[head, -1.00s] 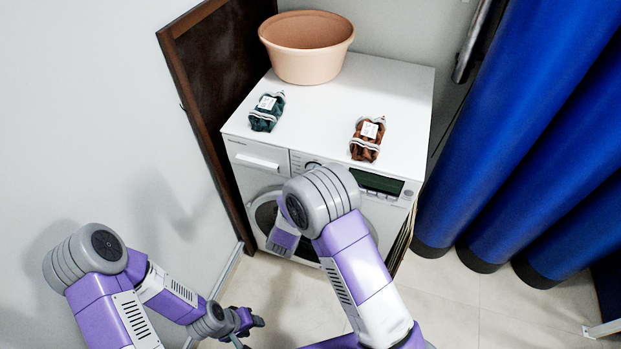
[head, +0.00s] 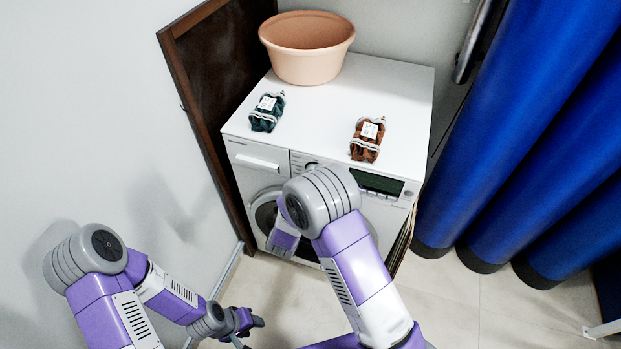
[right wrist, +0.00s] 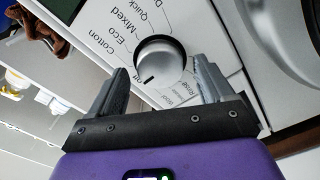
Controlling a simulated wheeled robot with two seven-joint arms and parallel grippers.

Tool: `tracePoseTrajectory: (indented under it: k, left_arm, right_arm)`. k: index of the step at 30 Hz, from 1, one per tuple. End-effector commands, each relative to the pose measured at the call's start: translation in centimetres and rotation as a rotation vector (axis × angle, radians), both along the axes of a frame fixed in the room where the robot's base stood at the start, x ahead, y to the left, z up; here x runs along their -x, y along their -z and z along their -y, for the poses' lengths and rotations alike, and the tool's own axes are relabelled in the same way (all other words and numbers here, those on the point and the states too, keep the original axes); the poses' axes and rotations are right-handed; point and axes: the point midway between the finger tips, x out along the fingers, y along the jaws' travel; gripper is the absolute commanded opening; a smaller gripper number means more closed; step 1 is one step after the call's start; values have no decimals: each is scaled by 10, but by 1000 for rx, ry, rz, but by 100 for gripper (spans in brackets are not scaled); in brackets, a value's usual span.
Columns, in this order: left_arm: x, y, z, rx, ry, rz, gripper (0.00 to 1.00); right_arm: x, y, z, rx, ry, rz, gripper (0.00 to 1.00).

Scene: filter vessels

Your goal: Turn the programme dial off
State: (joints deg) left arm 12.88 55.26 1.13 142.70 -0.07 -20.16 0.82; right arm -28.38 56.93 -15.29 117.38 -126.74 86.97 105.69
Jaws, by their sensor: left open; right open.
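The white washing machine (head: 395,80) stands ahead in the head view. Its programme dial (right wrist: 160,58) is a silver round knob with a dark rim in the right wrist view. The dial's dark mark points to the lower edge of the picture, close to the partly hidden label ending in "ff". My right gripper (right wrist: 160,68) is open, one finger on each side of the dial; I cannot tell whether they touch it. My left gripper (head: 250,321) is open and empty, low over the floor.
A terracotta tub (head: 308,62), a dark green pack (head: 267,112) and a brown pack (head: 367,140) sit on the machine's top. A dark brown panel (head: 215,90) stands at its left. Blue curtains (head: 530,130) hang at the right. Floor in front is clear.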

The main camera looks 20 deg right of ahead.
Motion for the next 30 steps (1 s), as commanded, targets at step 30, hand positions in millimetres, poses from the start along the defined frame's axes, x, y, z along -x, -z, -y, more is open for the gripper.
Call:
tracePoseTrajectory:
  k: [30]
  left_arm:
    - [0, -12, 0, 0, 0, 0, 45]
  right_arm:
    - [60, 0, -41, 0, -1, 0, 81]
